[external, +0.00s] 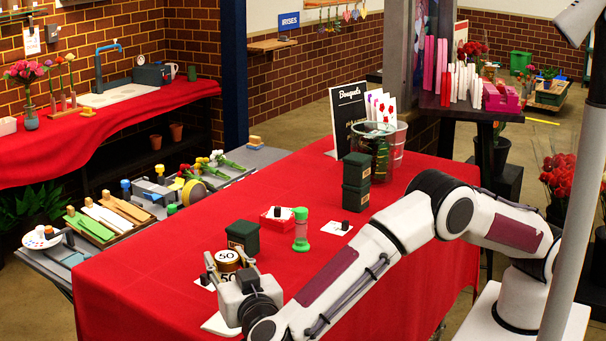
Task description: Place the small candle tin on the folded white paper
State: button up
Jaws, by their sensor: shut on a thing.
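A small round tin (228,260) in gold, black and white, marked "50", stands near the front left of the red table. I take it for the candle tin. My gripper (236,279) is at the near side of the tin and is shut on it; its body hides the fingertips and the tin's lower part. I cannot tell whether the tin touches the table. A white sheet (215,324) lies flat at the table's front left, partly hidden by my gripper; it may be the folded white paper.
A dark green box (243,237) stands just behind the tin. Stacked green boxes (356,182) and a glass bucket (372,150) stand farther back.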

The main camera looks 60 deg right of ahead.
jog(key=shift+f, duration=0.2)
jog(key=shift+f, duration=3.1)
jog(key=shift+f, duration=1.9)
jog(key=shift+f, duration=0.15)
jog(key=o, duration=1.2)
jog(key=shift+c, duration=0.2)
